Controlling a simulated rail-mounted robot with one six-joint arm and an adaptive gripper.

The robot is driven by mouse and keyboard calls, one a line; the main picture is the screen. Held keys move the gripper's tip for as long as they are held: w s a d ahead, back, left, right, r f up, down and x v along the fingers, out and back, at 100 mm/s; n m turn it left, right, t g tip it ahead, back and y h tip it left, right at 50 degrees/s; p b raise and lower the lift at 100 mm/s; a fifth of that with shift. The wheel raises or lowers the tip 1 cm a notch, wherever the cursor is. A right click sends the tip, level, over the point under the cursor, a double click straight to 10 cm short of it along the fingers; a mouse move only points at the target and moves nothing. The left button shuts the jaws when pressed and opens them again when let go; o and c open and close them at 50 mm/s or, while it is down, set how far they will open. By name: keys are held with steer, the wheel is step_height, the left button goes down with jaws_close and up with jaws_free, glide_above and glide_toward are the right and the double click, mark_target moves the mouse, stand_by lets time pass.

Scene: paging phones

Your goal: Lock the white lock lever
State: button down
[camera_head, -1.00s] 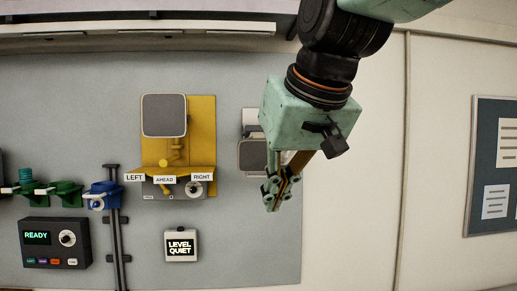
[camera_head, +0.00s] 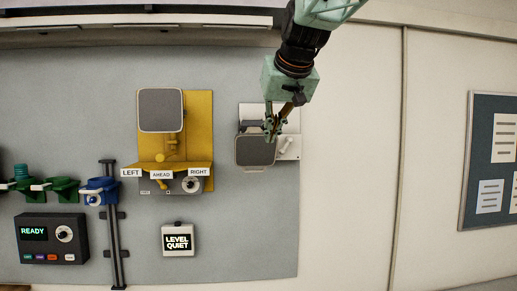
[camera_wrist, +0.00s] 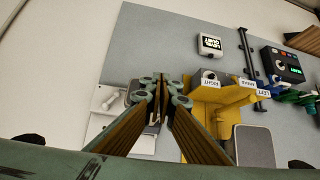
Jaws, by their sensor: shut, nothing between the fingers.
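The white lock lever (camera_head: 289,144) sits on a white plate (camera_head: 287,111) at the right edge of the grey wall panel, just right of a dark grey square pad (camera_head: 256,153). It also shows in the wrist view (camera_wrist: 108,101), left of my fingers. My gripper (camera_head: 271,138) is shut and empty. In the head view it overlaps the plate and the pad's upper right, a little left of the lever. In the wrist view my fingertips (camera_wrist: 161,80) appear to the right of the lever, covering part of the plate and pad. Contact cannot be told.
A yellow bracket (camera_head: 200,125) with another grey pad (camera_head: 161,110) and LEFT, AHEAD, RIGHT labels stands to the left. Below are a LEVEL QUIET display (camera_head: 179,240) and a READY box (camera_head: 51,238). Bare wall (camera_head: 345,190) lies to the right.

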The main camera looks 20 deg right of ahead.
steer(key=w+d+r, duration=0.2)
steer(key=w+d, duration=0.7)
steer(key=w+d+r+m+t+h, duration=0.1)
steer(key=w+d+r, duration=0.1)
steer(key=w+d, duration=0.7)
steer(key=shift+w+d+h, duration=0.15)
steer(key=shift+w+h, duration=0.15)
steer(key=shift+w, duration=0.05)
steer(key=p, duration=0.2)
glide_above(286, 146)
steer(key=s+a, duration=0.2)
step_height(286, 146, down, 6)
steer(key=shift+w+a+f, duration=0.1)
steer(key=shift+w+f, duration=0.05)
steer(key=shift+f, duration=0.75)
steer(key=shift+w+f, duration=0.1)
steer(key=shift+f, duration=0.75)
